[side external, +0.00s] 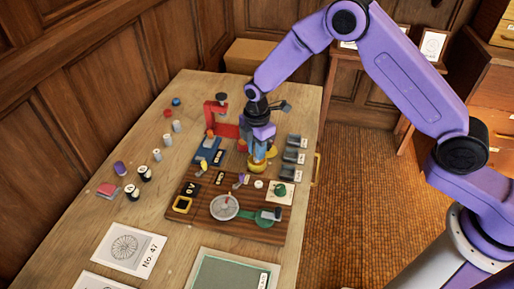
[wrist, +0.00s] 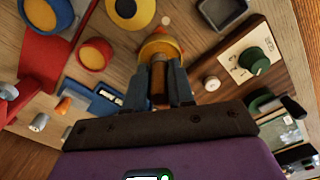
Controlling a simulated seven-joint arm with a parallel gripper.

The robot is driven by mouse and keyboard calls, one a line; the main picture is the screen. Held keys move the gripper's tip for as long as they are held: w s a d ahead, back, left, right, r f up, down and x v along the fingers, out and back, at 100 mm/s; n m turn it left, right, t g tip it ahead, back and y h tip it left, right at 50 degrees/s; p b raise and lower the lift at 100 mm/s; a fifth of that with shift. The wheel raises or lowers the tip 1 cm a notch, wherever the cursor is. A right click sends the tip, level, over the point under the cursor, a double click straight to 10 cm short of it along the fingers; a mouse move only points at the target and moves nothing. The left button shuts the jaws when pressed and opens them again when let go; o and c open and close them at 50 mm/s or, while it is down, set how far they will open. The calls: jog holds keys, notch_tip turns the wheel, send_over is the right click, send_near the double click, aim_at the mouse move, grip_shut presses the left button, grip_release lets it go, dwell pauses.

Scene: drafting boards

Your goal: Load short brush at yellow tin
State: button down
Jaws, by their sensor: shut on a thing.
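My gripper (wrist: 158,88) is shut on a brown upright handle (wrist: 158,82), seemingly the short brush. A rounded yellow-orange part (wrist: 160,46) with a small pale tip lies beyond the handle in the wrist view; I cannot tell its exact shape. A yellow-rimmed round tin (wrist: 136,27) with a dark middle stands at the top of the wrist view, a little apart from the held piece. In the side external view my gripper (side external: 258,147) points down, with a yellow part (side external: 256,166) right below it and yellow (side external: 271,153) beside it. The brush's lower end is hidden.
A red round holder (wrist: 95,53) with a yellow-orange middle and a blue one (wrist: 52,13) stand left of the fingers. A red stand (side external: 219,118) is left of my gripper. A dark wooden board (side external: 190,211) with a round dish (side external: 224,207) lies in front. Grey trays (side external: 293,157) stand right.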

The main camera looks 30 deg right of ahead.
jog(key=shift+r, duration=3.5)
